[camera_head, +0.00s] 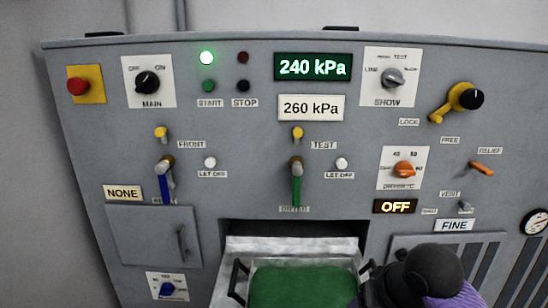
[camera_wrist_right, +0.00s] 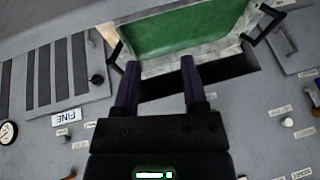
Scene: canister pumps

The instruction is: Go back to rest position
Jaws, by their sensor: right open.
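My right gripper (camera_wrist_right: 158,63) is open, its two dark purple fingers apart with nothing between them in the right wrist view. It is near the open tray with the green bed (camera_head: 300,288), which also shows beyond the fingertips in the right wrist view (camera_wrist_right: 185,32). In the head view, my black right wrist covers the lower right, beside the tray's right handle, and its fingers are mostly hidden. My left gripper is not in the head view.
A grey control panel (camera_head: 240,170) fills the view. It carries a lit green lamp (camera_head: 207,57), a 240 kPa display (camera_head: 313,67), a 260 kPa label (camera_head: 311,107), a yellow lock lever (camera_head: 458,102) and an orange dryer knob (camera_head: 404,169). The vented door is right of the tray.

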